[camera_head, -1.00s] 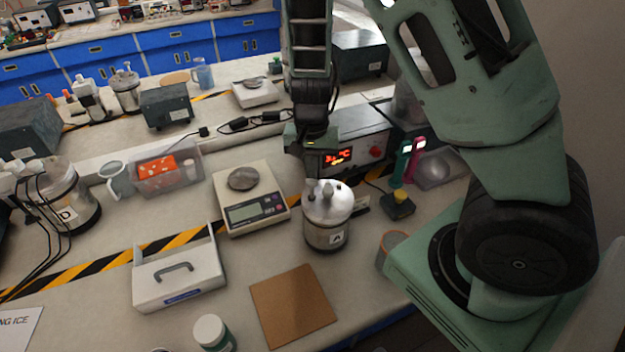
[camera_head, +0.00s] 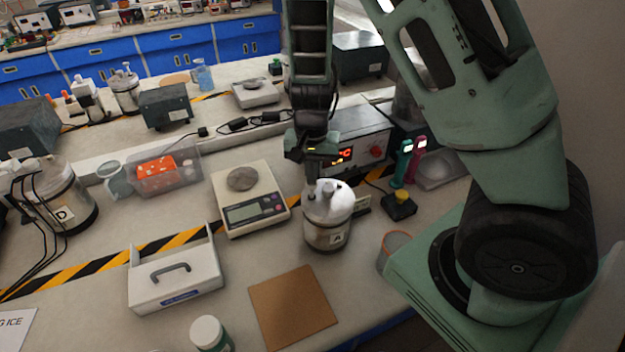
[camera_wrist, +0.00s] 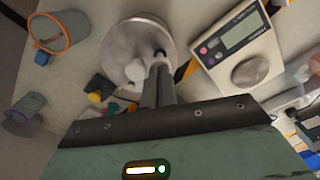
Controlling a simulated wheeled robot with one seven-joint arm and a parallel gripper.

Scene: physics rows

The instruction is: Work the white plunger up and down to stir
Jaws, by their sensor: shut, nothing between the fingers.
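A glass jar marked A (camera_head: 326,237) stands upright on the bench with a round metal lid (camera_head: 340,203); the lid also shows in the wrist view (camera_wrist: 119,48). A pale, whitish knob (camera_wrist: 135,70), seemingly the plunger top, stands at the lid beside my fingers; my gripper partly hides its shaft. My gripper (camera_head: 312,186) points down over the lid's back left part. In the wrist view its fingers (camera_wrist: 158,72) are together and empty, right beside the knob. I cannot tell whether they touch the knob or lid.
A scale (camera_head: 225,193) stands left of the jar, a heater box with red display (camera_head: 362,147) behind it. A yellow-topped button box (camera_head: 399,207) and an orange-rimmed cup (camera_head: 383,260) are to the right. A brown board (camera_head: 293,307) lies in front.

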